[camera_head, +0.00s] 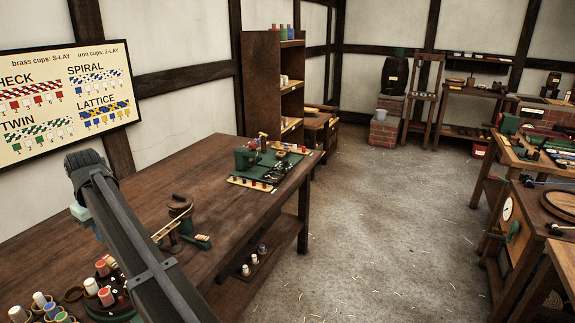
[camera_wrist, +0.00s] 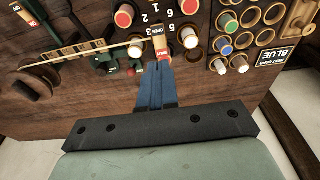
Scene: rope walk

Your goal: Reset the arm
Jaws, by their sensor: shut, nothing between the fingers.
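My gripper (camera_wrist: 164,68) shows in the wrist view with its two blue fingers together and nothing between them. Its tips point at a dark numbered board (camera_wrist: 174,10) with white and red spools, close to a small "OPEN" label (camera_wrist: 158,30). I cannot tell whether the tips touch anything. In the head view my dark arm (camera_head: 135,240) runs from the upper left down to the bottom edge, over the brown workbench (camera_head: 130,178). The fingers cannot be made out there.
Colored spools (camera_head: 105,296) stand at the bench's near left. A green mat (camera_head: 262,170) with tools is farther back. Bare bench lies between.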

